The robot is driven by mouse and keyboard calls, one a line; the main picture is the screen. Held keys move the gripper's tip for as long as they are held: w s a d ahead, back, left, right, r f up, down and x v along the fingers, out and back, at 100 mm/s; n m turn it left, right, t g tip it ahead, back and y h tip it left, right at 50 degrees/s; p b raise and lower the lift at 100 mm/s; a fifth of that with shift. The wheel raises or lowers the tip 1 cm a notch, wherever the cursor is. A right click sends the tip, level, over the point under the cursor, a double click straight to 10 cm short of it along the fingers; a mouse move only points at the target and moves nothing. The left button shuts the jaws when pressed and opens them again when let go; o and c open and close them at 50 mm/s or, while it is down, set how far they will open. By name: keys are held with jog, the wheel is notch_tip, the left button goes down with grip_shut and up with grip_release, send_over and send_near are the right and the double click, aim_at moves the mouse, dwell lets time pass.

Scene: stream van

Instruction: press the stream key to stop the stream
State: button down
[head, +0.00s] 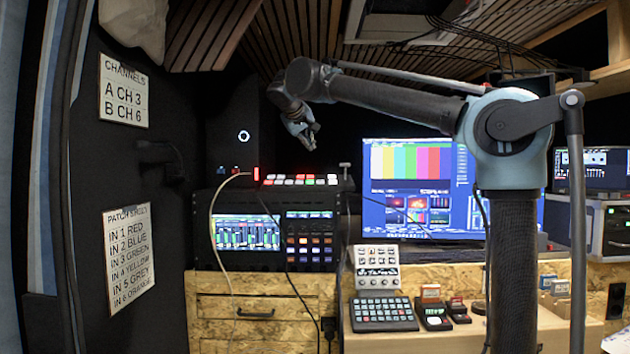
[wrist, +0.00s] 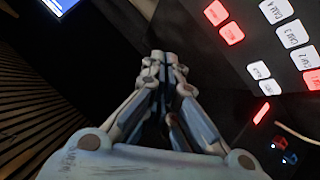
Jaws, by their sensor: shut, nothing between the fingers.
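The key panel (head: 300,180) with rows of white and red keys sits on top of the rack in the head view. Its keys also show at the upper right of the wrist view, among them a red key (wrist: 232,33), a white key marked CAM (wrist: 292,33) and small white keys (wrist: 258,70). I cannot read which one is the stream key. My gripper (head: 310,138) is shut and empty, in the air above the panel and apart from it. In the wrist view its closed fingertips (wrist: 167,57) are left of the keys.
A red light bar (head: 256,174) glows at the panel's left end. A cable (head: 213,215) hangs in front of the rack (head: 265,262). A monitor with colour bars (head: 415,185) stands to the right, behind my arm. A dark speaker-like box (head: 230,135) stands behind left.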

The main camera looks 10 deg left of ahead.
aim_at(308, 177)
jog(key=shift+w+a+f, duration=0.1)
jog(key=shift+w+f, duration=0.2)
jog(key=shift+f, duration=0.9)
jog(key=shift+w+a+f, duration=0.1)
jog(key=shift+w+f, duration=0.15)
jog(key=shift+f, duration=1)
jog(key=shift+w+f, duration=0.3)
jog(key=shift+f, duration=0.9)
jog(key=shift+f, duration=0.15)
jog(key=shift+f, duration=0.25)
jog(key=shift+f, duration=0.4)
jog(key=shift+r, duration=0.15)
jog(key=shift+s+r, duration=0.15)
jog(key=shift+r, duration=0.55)
jog(key=shift+s+d+r, duration=0.1)
jog(key=shift+s+r, duration=0.1)
jog(key=shift+r, duration=0.6)
jog(key=shift+s+r, duration=0.2)
jog(key=shift+r, duration=0.6)
jog(key=shift+s+d+r, duration=0.1)
jog(key=shift+s+r, duration=0.1)
jog(key=shift+r, duration=0.6)
